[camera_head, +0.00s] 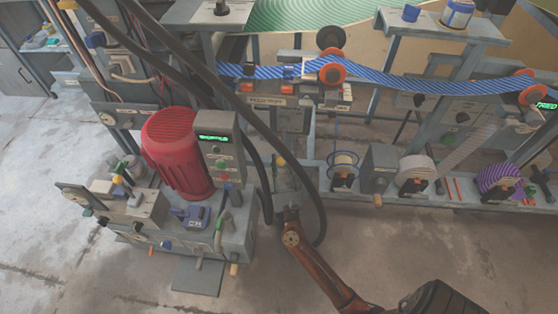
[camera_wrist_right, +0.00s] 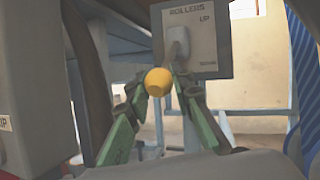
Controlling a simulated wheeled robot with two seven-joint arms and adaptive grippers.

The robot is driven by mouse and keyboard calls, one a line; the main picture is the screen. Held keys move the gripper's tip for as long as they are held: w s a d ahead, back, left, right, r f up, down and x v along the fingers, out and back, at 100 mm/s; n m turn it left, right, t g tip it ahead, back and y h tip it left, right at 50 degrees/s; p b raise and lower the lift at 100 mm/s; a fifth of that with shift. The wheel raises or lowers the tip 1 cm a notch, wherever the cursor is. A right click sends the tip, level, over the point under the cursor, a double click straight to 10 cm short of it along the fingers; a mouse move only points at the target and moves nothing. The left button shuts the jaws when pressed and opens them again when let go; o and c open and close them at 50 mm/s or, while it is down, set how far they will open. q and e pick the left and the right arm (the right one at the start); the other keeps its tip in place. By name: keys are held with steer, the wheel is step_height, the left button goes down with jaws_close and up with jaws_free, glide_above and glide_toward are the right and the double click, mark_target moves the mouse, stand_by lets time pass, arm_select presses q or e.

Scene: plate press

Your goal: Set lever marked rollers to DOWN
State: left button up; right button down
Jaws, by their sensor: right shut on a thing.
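The rollers lever shows in the right wrist view as a pale shaft with a yellow knob (camera_wrist_right: 158,82). It comes out of a grey panel (camera_wrist_right: 206,40) lettered ROLLERS, with UP near the top and a lower label that looks like DOWN. The knob end sits low in front of the panel; I cannot tell exactly which setting the shaft is at. My right gripper (camera_wrist_right: 160,92) is shut on the lever, its green fingers on either side of the knob. In the head view my right arm reaches up from the bottom to this place. My left gripper is not in view.
A red motor (camera_head: 178,150) and a grey box with a green display (camera_head: 216,138) stand left of my arm. Thick black cables hang beside it. A blue striped web (camera_head: 420,85) crosses behind, above several rolls. Bare concrete floor lies in front.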

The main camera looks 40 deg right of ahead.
steer(key=shift+w+f, duration=0.1)
stand_by(0.3)
steer(key=c, duration=1.7)
jaws_free()
steer(key=shift+f, duration=0.1)
steer(key=v, duration=1.2)
